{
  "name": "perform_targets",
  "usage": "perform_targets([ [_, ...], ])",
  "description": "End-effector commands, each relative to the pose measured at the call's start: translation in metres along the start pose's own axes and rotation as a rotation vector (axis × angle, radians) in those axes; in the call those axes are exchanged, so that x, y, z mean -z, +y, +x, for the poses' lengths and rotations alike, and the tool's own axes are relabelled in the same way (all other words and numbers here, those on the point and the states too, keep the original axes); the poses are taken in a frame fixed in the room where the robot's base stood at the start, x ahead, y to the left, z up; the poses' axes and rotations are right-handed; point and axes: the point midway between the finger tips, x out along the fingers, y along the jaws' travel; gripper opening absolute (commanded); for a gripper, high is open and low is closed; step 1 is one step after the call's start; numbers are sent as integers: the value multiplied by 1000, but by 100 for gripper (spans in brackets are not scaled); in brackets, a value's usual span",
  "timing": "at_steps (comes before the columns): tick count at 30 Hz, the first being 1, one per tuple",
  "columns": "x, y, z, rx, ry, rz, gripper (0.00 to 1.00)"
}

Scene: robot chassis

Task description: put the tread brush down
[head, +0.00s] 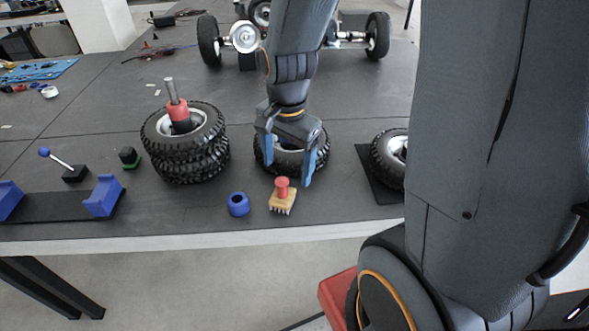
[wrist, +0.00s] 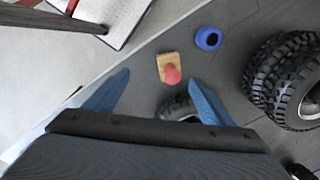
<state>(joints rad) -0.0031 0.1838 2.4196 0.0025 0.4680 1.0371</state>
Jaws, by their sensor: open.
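The tread brush (head: 282,199), a tan bristled block with a red knob, stands on the dark table near its front edge. In the wrist view the brush (wrist: 167,68) shows ahead of the fingertips, roughly between them, with clear space around it. My gripper (head: 290,168) is open, with blue fingers apart and nothing between them. It is above and just behind the brush, in front of a single tyre (head: 265,158) that it partly hides. My gripper also shows in the wrist view (wrist: 160,82).
A blue ring-shaped piece (head: 238,204) sits just left of the brush. Stacked tyres (head: 186,160) with a red-collared post stand farther left. Another tyre (head: 390,155) lies on a dark mat at right. A blue-ended cradle (head: 60,207) is at far left.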

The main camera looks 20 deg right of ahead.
Motion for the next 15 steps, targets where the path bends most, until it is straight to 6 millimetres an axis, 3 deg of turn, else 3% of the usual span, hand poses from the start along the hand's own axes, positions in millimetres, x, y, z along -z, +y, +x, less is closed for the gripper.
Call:
perform_targets([
  [9, -16, 28, -18, 28, 36, -752, 77],
  [15, -21, 37, -22, 30, 50, -996, 77],
])
